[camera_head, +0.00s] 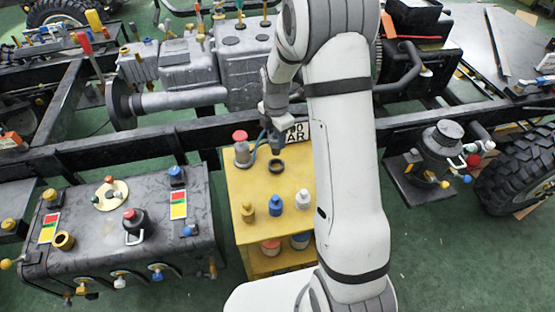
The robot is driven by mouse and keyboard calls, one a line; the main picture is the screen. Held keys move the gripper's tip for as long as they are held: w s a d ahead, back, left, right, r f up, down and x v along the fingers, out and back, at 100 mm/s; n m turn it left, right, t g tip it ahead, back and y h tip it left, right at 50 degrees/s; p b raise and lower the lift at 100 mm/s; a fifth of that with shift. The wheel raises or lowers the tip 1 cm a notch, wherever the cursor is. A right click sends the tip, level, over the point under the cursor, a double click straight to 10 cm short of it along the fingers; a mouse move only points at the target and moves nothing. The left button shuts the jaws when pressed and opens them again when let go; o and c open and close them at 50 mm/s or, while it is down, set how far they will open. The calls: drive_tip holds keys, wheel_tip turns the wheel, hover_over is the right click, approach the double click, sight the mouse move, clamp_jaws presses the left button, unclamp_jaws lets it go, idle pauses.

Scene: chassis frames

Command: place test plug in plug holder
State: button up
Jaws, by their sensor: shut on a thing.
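My gripper (276,140) is small and dark in this view, pointing down over the back of the yellow cart (233,185). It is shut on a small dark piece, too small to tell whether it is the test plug. A dark ring-shaped fitting (277,166) lies on the cart top just below my gripper, apart from it. In front stand a yellow plug-like piece (248,212), a blue one (276,205) and a white one with a blue top (303,200). I cannot tell which fitting is the plug holder.
A red-topped grey fitting (241,151) stands left of my gripper, with a thin curved hose beside it. A black chassis rail (180,141) runs behind the cart. A dark tank (75,225) with knobs and caps stands left. My arm hides the cart's right side.

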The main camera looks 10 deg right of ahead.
sight(276, 153)
wheel_tip(276, 153, down, 8)
drive_tip(key=shift+r, duration=0.15)
idle(0.3)
drive_tip(key=o, duration=1.1)
